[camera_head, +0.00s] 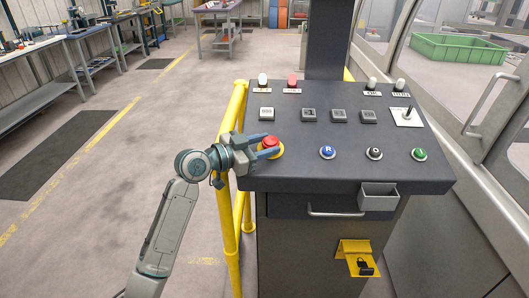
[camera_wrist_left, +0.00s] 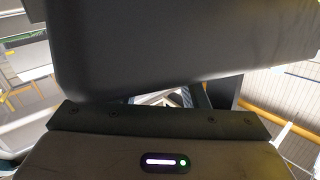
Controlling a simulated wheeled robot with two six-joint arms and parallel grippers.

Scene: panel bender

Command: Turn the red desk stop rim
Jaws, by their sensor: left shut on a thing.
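The red desk stop (camera_head: 270,142) is a red mushroom button on a yellow base at the left edge of the dark grey control desk (camera_head: 330,171). My left gripper (camera_head: 268,149) reaches in from the left, and its fingers lie on both sides of the red rim, shut on it. In the left wrist view, the dark desk body (camera_wrist_left: 180,45) fills the upper part and the gripper housing (camera_wrist_left: 165,150) the lower part; the button and fingertips cannot be made out there. My right gripper is not in view.
Blue, black and green buttons (camera_head: 328,152) sit right of the stop. A yellow railing (camera_head: 229,190) stands close to my left arm. A small grey box (camera_head: 378,197) and a drawer handle (camera_head: 335,212) are on the desk's front. The floor at left is open.

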